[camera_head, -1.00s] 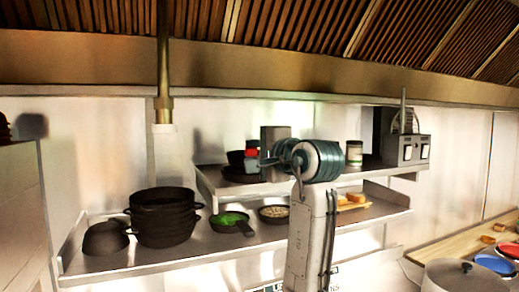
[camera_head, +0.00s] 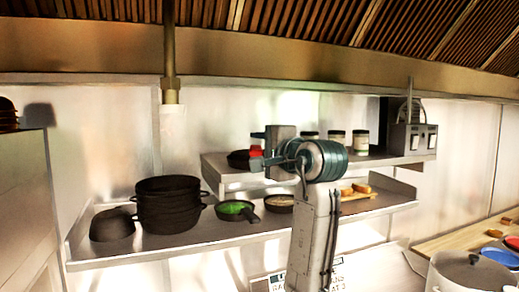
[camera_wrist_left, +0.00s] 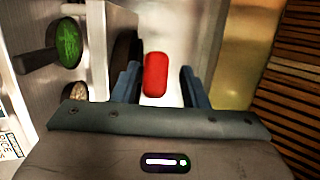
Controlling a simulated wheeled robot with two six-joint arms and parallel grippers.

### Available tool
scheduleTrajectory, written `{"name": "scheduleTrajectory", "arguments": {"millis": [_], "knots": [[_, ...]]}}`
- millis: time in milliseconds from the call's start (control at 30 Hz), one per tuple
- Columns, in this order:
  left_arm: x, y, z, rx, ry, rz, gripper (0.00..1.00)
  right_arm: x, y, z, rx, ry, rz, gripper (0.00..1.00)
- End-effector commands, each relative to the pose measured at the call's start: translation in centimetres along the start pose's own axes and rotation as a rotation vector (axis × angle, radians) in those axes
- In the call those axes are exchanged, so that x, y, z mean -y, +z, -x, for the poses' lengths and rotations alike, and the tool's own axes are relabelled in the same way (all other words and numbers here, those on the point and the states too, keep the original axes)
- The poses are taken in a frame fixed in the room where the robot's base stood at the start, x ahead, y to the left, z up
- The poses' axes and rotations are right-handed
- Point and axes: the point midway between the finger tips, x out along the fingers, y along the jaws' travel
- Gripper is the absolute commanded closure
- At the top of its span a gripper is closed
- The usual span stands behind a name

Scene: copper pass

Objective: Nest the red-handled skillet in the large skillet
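A red handle (camera_head: 256,151) shows at the left end of the upper shelf, beside a dark pan (camera_head: 238,159). In the left wrist view the red handle (camera_wrist_left: 155,75) lies between my finger lines, with a gap on each side. My left gripper (camera_head: 257,150) is open, with a finger above and a finger below the handle in the head view. It also shows in the left wrist view (camera_wrist_left: 160,86). A dark pan edge (camera_wrist_left: 122,50) is partly hidden by a finger. I cannot tell which pan is the large skillet. My right gripper is not in view.
The lower shelf holds stacked black pots (camera_head: 168,205), a dark bowl (camera_head: 112,225), a small pan with green food (camera_head: 236,209) and another pan (camera_head: 279,203). Jars (camera_head: 336,140) and a toaster-like appliance (camera_head: 412,138) stand on the upper shelf. A lidded pot (camera_head: 470,272) is at lower right.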

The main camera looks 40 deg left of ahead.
Motion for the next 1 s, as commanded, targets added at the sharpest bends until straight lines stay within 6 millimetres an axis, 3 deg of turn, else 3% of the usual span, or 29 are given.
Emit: {"name": "scheduleTrajectory", "arguments": {"millis": [267,433,1000], "knots": [[-0.2,-0.1,0.1,-0.001,0.004,-0.003,0.6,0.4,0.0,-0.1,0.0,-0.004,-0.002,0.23],[-0.4,-0.1,1.1,-0.003,0.004,-0.001,0.6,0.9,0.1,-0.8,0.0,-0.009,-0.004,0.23],[-0.3,0.0,9.9,-0.003,0.001,0.001,0.6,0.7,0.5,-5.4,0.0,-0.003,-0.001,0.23]]}}
